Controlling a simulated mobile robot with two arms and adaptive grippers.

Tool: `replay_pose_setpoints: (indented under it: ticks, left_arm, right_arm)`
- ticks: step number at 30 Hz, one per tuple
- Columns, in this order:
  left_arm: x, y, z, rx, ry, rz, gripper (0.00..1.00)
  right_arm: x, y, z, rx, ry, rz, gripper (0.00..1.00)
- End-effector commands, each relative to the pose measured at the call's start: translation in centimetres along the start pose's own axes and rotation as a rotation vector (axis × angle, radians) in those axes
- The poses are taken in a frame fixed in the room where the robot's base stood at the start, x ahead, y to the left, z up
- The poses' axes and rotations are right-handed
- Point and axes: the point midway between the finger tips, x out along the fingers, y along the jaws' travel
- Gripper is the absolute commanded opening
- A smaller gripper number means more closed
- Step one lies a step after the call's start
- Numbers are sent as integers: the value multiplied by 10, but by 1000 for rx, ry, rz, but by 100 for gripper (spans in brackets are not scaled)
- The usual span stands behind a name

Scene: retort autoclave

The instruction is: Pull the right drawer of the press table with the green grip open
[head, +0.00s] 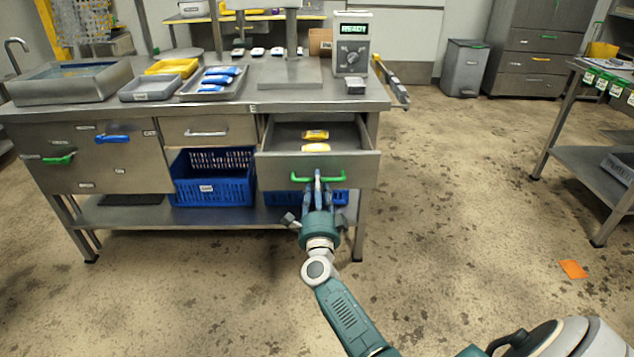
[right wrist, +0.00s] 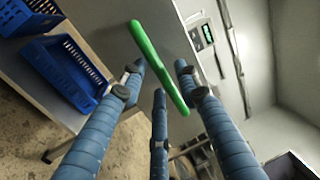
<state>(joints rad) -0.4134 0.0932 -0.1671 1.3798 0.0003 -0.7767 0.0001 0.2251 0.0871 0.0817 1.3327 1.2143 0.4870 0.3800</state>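The press table (head: 225,97) has its right drawer (head: 270,170) pulled out, with two yellow packs (head: 315,135) inside. The green grip (head: 335,180) runs across the front of this drawer, and also shows in the right wrist view (right wrist: 150,52). My right gripper (head: 318,180) is at the middle of the grip. In the right wrist view its blue fingers (right wrist: 160,75) stand on both sides of the grip with gaps visible, so it looks open; contact is not clear. My left gripper is not in view.
Another green handle (head: 59,160) and a blue handle (head: 112,139) are on the table's left front. A blue crate (head: 213,187) is on the lower shelf. A side table (head: 600,170) stands right. The floor in front is clear except an orange sheet (head: 573,269).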

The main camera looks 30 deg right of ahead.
Motion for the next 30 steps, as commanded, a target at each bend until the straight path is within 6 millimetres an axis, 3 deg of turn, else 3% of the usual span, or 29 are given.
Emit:
replay_pose_setpoints:
  ticks: [9, 15, 30]
  left_arm:
    - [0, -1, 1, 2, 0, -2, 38]
    - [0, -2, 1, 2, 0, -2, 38]
    - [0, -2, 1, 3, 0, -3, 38]
  right_arm:
    - [-69, 1, 0, 0, 0, 3, 32]
    - [-96, 0, 0, -1, 0, 1, 32]
    - [-103, 0, 0, 0, 0, -1, 32]
